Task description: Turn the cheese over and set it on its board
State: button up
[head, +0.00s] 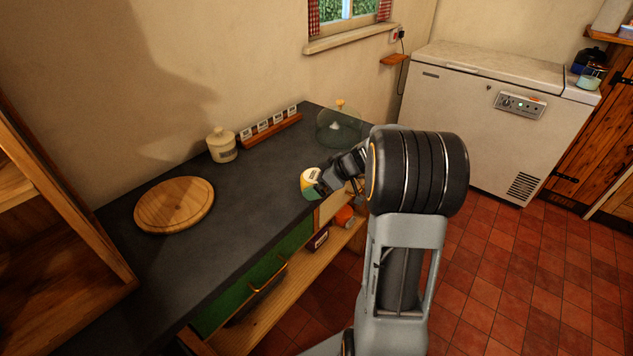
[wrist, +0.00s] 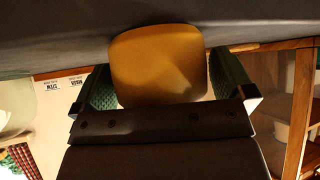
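The cheese (head: 308,180) is a small yellow block with a paler patch in the head view. In the wrist view the cheese (wrist: 160,65) shows a smooth orange-yellow face between my two green finger pads. My gripper (head: 318,186) is closed on it at the counter's right edge; a pad sits against each side. I cannot tell whether the cheese touches the counter or is held just above it. The round wooden board (head: 175,206) lies flat and empty on the dark counter, to the left of the cheese.
The dark counter (head: 225,225) is clear between the cheese and the board. A cream lidded jar (head: 221,146), a wooden rack of label cards (head: 270,128) and a glass dome (head: 338,128) stand along the back. A wooden cabinet (head: 60,220) rises at the left.

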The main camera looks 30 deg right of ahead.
jog(key=v, duration=1.4)
jog(key=shift+a, duration=0.1)
jog(key=s+a+f+m+g+h+p, duration=0.25)
jog(key=s+f+m, duration=0.25)
jog(key=m, duration=0.6)
jog(key=s+a+r+n+h+p, duration=0.1)
jog(key=s+a+r+h+p, duration=0.1)
jog(key=a, duration=0.6)
jog(key=s+a+r+n+h+p, duration=0.1)
jog(key=s+a+r+p, duration=0.3)
jog(key=a, duration=0.5)
notch_tip(320, 180, up, 2)
jog(key=shift+s+r+g+h, duration=0.2)
jog(key=shift+s+g+h, duration=0.15)
jog(key=shift+s+h, duration=0.55)
jog(key=shift+s+d, duration=0.15)
